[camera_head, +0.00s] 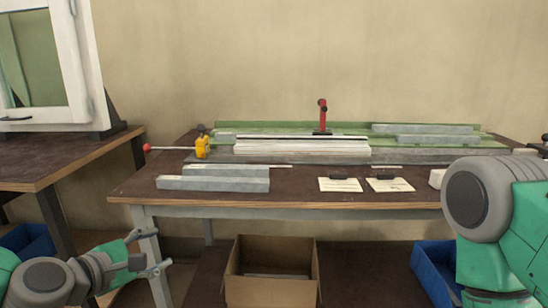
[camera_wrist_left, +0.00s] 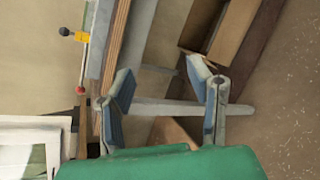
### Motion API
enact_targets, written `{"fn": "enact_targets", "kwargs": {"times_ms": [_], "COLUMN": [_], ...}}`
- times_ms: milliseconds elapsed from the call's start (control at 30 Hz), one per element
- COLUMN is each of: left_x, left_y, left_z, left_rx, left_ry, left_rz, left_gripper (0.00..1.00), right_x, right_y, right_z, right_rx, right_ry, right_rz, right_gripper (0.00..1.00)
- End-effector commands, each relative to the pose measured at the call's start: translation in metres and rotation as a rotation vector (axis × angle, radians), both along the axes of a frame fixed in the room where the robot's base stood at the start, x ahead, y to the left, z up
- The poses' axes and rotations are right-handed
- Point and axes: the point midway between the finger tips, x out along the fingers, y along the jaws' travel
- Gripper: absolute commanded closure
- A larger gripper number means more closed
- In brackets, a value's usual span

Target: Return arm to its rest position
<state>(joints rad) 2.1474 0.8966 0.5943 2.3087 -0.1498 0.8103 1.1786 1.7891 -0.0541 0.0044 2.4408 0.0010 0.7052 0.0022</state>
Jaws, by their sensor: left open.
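My left gripper (camera_head: 146,254) is low at the left in the head view, in front of the bench's left leg and below the bench top. In the left wrist view the left gripper (camera_wrist_left: 166,95) is open, with its two blue-padded fingers apart and nothing between them but the bench frame behind. My right arm (camera_head: 490,215) shows at the right edge, bent, in front of the bench; its gripper is not in view. The bench (camera_head: 300,203) carries a red-handled clamp (camera_head: 322,115), a yellow clamp (camera_head: 202,147), white profiles (camera_head: 300,148) and grey profiles (camera_head: 212,184).
An open cardboard box (camera_head: 272,290) stands below the bench front. Blue bins (camera_head: 432,270) are at lower right and lower left. A side table (camera_head: 60,168) with a white window frame (camera_head: 82,60) stands at left. Two paper cards (camera_head: 340,185) lie on the bench.

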Motion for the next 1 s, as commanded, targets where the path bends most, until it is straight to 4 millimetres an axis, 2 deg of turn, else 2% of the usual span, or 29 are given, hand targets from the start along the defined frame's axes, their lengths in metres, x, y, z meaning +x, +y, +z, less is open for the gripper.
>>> {"fn": "enact_targets", "kwargs": {"times_ms": [33,167,233,300,433,500,600,700,833,1000], "left_x": [-0.012,-0.057,-0.095,-0.136,-0.213,-0.248,-0.285,-0.308,-0.319,-0.321], "left_y": [-0.011,-0.035,-0.042,-0.041,-0.023,-0.007,0.016,0.034,0.045,0.047], "left_z": [-0.019,-0.079,-0.117,-0.152,-0.196,-0.21,-0.219,-0.222,-0.223,-0.224], "left_rx": [0.078,0.338,0.514,0.693,0.993,1.125,1.265,1.353,1.403,1.41], "left_ry": [0.035,0.124,0.18,0.227,0.289,0.306,0.312,0.309,0.302,0.3], "left_rz": [-0.055,-0.249,-0.401,-0.575,-0.923,-1.106,-1.33,-1.491,-1.59,-1.604], "left_gripper": [0.53,0.53,0.53,0.53,0.53,0.53,0.53,0.53,0.53,0.53], "right_x": [0.0,0.0,0.0,0.0,0.0,0.0,0.0,0.0,0.0,0.0], "right_y": [0.0,0.0,0.0,0.0,0.0,0.0,0.0,0.0,0.0,0.0], "right_z": [0.006,0.017,0.025,0.034,0.048,0.054,0.061,0.065,0.067,0.066], "right_rx": [0.0,0.0,0.0,0.0,0.0,0.0,0.0,0.0,0.0,0.0], "right_ry": [0.0,0.0,0.0,0.0,0.0,0.0,0.0,0.0,0.0,0.0], "right_rz": [0.0,0.001,0.001,0.001,0.001,0.0,0.0,0.0,0.0,0.001], "right_gripper": [0.54,0.54,0.54,0.54,0.54,0.54,0.54,0.54,0.54,0.54]}}
